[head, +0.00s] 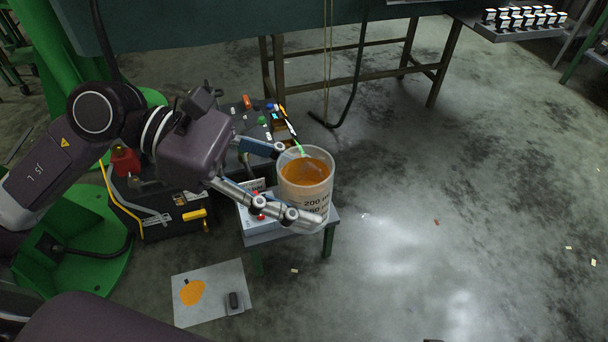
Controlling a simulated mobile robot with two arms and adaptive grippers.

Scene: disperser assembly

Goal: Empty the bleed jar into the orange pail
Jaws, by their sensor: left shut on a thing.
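The bleed jar (308,193) is a whitish tub with dark volume marks, "200" readable, and orange-brown contents showing through its open top. My left gripper (304,186) reaches in from the left and is shut on the jar, one finger on the far side near the rim and one across the near side low down. The jar looks upright, at the right end of a small grey-topped stool (262,232); I cannot tell if it rests on it or is just above. I see no clear orange pail. My right gripper is not in view.
A dark toolbox with a yellow handle (195,214) and tools stands left of the stool. A paper sheet (240,283) with an orange patch lies on the floor. A workbench (220,25) stands behind. The concrete floor to the right is mostly clear.

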